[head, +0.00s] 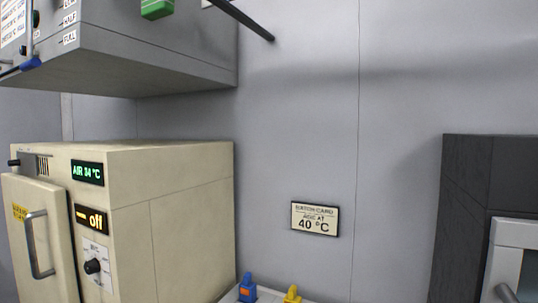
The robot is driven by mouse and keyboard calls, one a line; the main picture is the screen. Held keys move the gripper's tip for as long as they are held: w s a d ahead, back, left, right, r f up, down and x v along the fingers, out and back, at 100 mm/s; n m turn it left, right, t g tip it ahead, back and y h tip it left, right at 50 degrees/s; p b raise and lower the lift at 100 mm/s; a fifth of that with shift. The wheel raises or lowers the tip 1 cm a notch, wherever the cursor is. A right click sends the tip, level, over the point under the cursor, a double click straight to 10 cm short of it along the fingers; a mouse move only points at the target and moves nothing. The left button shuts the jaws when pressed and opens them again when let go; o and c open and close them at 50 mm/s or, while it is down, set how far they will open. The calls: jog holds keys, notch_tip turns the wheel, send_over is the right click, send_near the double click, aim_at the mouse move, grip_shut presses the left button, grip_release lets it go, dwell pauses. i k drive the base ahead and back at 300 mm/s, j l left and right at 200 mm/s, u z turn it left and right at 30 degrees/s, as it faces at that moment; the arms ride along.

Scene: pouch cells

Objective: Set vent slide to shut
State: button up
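No part is clearly marked as the vent slide. A small striped grille (42,166) with a black knob (14,162) beside it sits at the top of the front of a cream oven (190,215) at left. Above, a grey box (150,60) carries labels, HALF (69,17) and FULL (69,38), with another label cut off above them. A blue piece (30,63) is at that box's lower front edge. I cannot tell the slide's setting. My gripper is not in view.
A 40 °C card (315,219) is on the wall. Blue (247,288) and yellow (292,294) pieces stand below. A dark cabinet (465,210) is right.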

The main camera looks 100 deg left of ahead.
aim_at(25, 163)
jog(key=u, duration=4.15)
